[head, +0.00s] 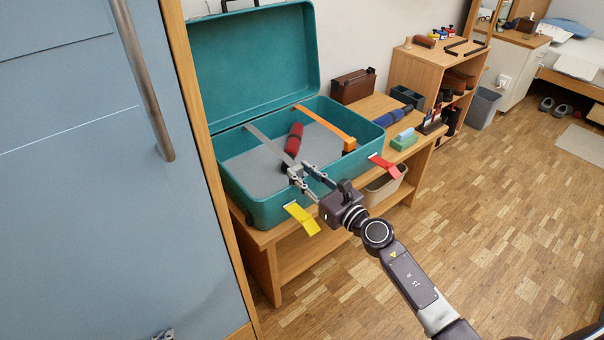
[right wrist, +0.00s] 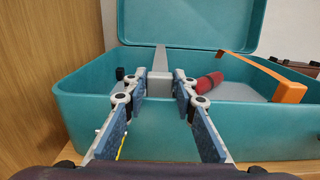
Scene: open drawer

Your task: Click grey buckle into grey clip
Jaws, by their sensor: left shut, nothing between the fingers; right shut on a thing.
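The grey buckle (right wrist: 158,84) is on the end of a grey strap (head: 268,142) that runs across the open teal suitcase (head: 262,205). My right gripper (head: 302,172) is shut on the buckle at the suitcase's front rim. The right wrist view shows its two fingertips (right wrist: 161,88) on either side of the buckle. I cannot make out the grey clip; the front wall below the buckle is partly hidden by the gripper. My left gripper (head: 163,335) barely shows at the bottom edge of the head view, shut and empty, far from the suitcase.
A red rolled item (head: 294,138) lies inside the suitcase. An orange strap (head: 325,122) crosses it further right. Yellow (head: 302,218) and red (head: 384,165) tabs stick out at the front. A blue-grey cabinet door (head: 80,200) stands close on the left. Floor at the right is clear.

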